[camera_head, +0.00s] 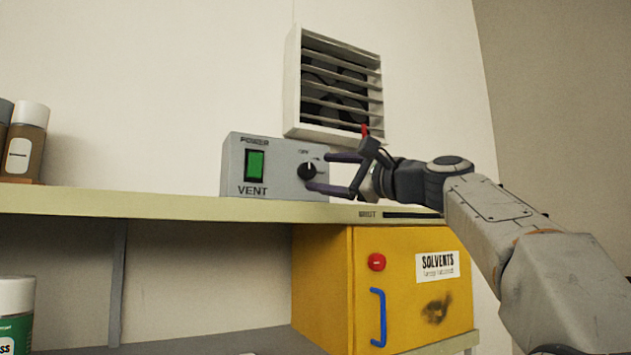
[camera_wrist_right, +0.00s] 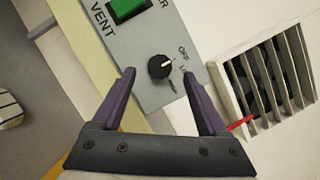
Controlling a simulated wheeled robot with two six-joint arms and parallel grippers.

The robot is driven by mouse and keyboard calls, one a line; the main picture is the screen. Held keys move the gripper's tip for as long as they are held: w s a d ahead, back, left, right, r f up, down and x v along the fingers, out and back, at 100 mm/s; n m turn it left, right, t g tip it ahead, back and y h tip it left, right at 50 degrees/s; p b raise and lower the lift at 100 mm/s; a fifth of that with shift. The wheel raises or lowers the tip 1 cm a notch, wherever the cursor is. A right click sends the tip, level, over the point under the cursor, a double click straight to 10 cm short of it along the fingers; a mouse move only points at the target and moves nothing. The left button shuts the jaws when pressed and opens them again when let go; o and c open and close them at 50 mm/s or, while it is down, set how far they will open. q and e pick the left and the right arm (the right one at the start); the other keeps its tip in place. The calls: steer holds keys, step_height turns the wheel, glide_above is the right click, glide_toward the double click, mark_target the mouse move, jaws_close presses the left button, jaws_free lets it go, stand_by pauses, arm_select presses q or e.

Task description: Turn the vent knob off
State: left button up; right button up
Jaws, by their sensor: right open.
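The grey vent box (camera_head: 277,183) stands on the shelf, with a green power switch (camera_head: 254,165) at its left and a black vent knob (camera_head: 307,171) at its right. The knob's white mark points up, near the OFF label, in the head view; I cannot tell its exact setting. My right gripper (camera_head: 318,172) is open, its two purple fingers reaching from the right, one above and one below the knob. In the right wrist view, the knob (camera_wrist_right: 160,66) lies ahead between the open fingers (camera_wrist_right: 160,83), with no clear contact. My left gripper is out of view.
A white slatted vent (camera_head: 292,85) with a red strip (camera_head: 365,131) at its lower edge is on the wall above. A yellow solvents cabinet (camera_head: 323,265) stands below the shelf (camera_head: 150,206). Brown bottles (camera_head: 27,140) stand at the far left.

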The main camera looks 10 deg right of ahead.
steer(key=b+v, duration=0.2)
steer(key=v, duration=0.5)
steer(key=shift+b, duration=0.4)
